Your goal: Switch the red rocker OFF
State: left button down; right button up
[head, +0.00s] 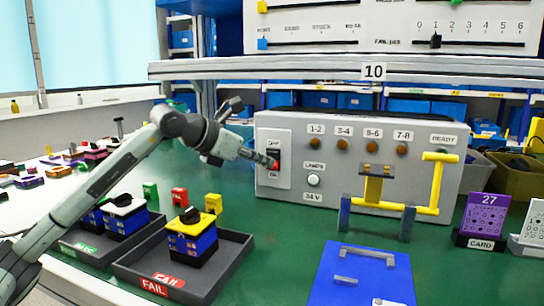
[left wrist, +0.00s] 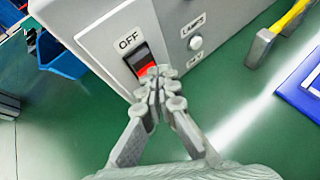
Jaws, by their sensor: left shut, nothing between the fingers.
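The red rocker (left wrist: 145,68) is set in a black frame on the front of a grey control box (head: 370,190). In the left wrist view the word OFF stands above it, and its lower part shows red. In the head view the rocker (head: 273,157) is partly covered by my gripper. My left gripper (head: 273,165) is shut and empty, its tips at the lower part of the rocker. In the left wrist view the closed fingertips (left wrist: 160,75) overlap the rocker's lower edge; I cannot tell whether they touch. My right gripper is not in view.
A white LAMPS button (head: 313,180) is right of the rocker. A yellow-handled fixture (head: 432,185) stands before the box. Trays with blue and black switch blocks (head: 192,240) lie below my left arm. A blue plate (head: 360,285) is at the front.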

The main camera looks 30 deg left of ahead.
pick_arm(q)
jog(key=shift+w, duration=0.1)
jog(key=shift+w+a+p, duration=0.1)
jog(key=shift+w+p, duration=0.2)
jog(key=shift+w+r+p, duration=0.1)
jog(key=shift+w+p, duration=0.2)
dwell(0.6)
jog(key=shift+s+b, duration=0.75)
jog(key=shift+b, duration=0.25)
